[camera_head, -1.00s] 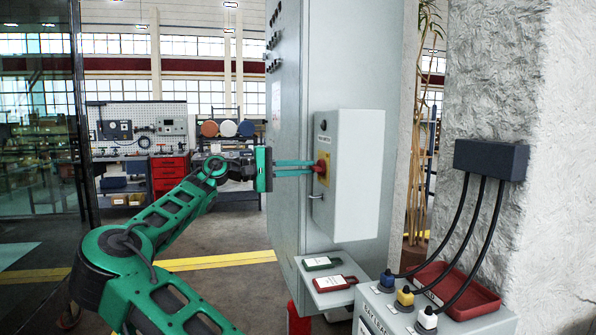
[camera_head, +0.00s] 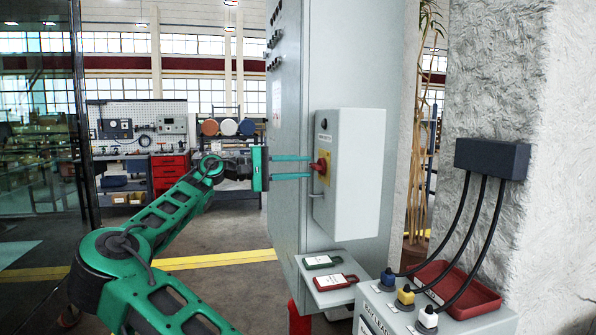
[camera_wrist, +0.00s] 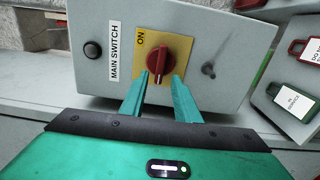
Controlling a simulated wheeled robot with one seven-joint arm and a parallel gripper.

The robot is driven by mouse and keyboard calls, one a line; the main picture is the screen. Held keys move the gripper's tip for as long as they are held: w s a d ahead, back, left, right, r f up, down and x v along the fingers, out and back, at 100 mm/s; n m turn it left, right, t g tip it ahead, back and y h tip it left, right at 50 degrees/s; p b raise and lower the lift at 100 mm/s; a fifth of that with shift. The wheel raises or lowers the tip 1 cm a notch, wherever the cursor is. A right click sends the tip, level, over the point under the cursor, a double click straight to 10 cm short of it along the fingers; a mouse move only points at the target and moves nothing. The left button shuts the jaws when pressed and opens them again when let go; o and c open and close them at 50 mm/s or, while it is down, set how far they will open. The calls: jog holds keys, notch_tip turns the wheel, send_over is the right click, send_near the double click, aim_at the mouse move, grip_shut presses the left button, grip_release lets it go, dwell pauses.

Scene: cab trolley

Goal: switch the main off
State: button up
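The main switch is a red knob (camera_wrist: 158,62) on a yellow plate (camera_wrist: 146,40), on the front of a grey switch box (camera_head: 352,175). In the wrist view, the knob's grip lies roughly up and down, and ON is printed on the plate to its upper left. A MAIN SWITCH label (camera_wrist: 114,50) is beside the plate. In the head view, the red knob (camera_head: 324,167) faces my gripper (camera_head: 311,167). My gripper is open, its fingers (camera_wrist: 160,78) apart, with the tips close to the knob's lower end. I cannot tell whether they touch it.
A small lever (camera_wrist: 208,70) sticks out beside the plate, and a round black button (camera_wrist: 92,50) is on the other side. A shelf with green (camera_head: 322,262) and red (camera_head: 336,282) tags is below the box. Cabled plugs (camera_head: 405,297) and a red tray (camera_head: 458,290) stand at lower right.

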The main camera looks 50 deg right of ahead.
jog(key=v, duration=1)
jog(key=shift+f, duration=0.1)
